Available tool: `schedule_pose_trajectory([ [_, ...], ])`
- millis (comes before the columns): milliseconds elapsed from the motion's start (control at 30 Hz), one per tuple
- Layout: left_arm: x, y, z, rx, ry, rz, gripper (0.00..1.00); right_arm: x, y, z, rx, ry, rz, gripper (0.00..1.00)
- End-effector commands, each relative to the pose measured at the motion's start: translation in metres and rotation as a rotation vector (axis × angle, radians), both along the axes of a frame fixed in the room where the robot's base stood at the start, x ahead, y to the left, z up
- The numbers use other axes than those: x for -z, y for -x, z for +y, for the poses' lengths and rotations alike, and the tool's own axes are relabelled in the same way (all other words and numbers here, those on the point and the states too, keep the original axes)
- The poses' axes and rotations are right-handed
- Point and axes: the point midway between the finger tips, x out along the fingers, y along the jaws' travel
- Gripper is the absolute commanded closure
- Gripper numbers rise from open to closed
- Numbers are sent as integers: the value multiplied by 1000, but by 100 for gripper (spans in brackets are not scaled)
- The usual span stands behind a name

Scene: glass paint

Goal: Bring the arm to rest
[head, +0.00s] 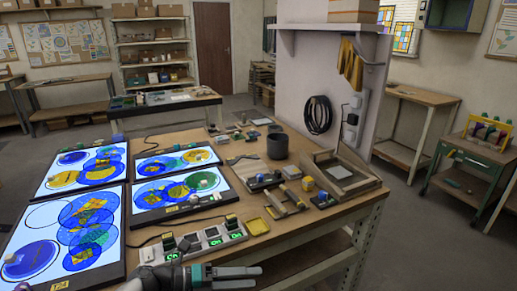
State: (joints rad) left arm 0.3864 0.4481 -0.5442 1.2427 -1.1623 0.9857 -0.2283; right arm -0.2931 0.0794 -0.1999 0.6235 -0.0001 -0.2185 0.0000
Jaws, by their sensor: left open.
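My left gripper (257,276) comes in at the bottom middle of the head view, with its dark fingers pointing right. It is open, and I see nothing between the fingers. It is near the front edge of the wooden worktable (310,240), just in front of a power strip with green displays (207,240). I cannot tell its exact height above the table. My right gripper is not in view.
Lit panels with blue and yellow discs (82,215) cover the table's left side. Floor right of the table (430,250) is clear.

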Motion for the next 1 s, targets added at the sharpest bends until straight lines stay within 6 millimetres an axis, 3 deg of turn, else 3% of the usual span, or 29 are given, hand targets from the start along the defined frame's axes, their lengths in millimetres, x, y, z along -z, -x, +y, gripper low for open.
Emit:
schedule_pose_trajectory([
  [167, 100, -13, 43, -565, 285, 435, 43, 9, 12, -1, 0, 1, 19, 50],
  [267, 166, 5, 78, -852, 373, 658, 43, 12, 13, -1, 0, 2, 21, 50],
  [367, 227, 40, 107, -1096, 419, 853, 43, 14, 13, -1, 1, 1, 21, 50],
  [500, 302, 109, 139, -1399, 440, 1098, 43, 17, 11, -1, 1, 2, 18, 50],
  [567, 330, 144, 148, -1519, 438, 1196, 43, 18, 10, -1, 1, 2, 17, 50],
  [700, 383, 237, 162, -1787, 412, 1415, 43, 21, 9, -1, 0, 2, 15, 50],
  [900, 420, 355, 164, -2083, 348, 1658, 43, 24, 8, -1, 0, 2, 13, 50],
  [1000, 426, 392, 162, -2170, 320, 1728, 43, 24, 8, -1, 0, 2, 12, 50],
])
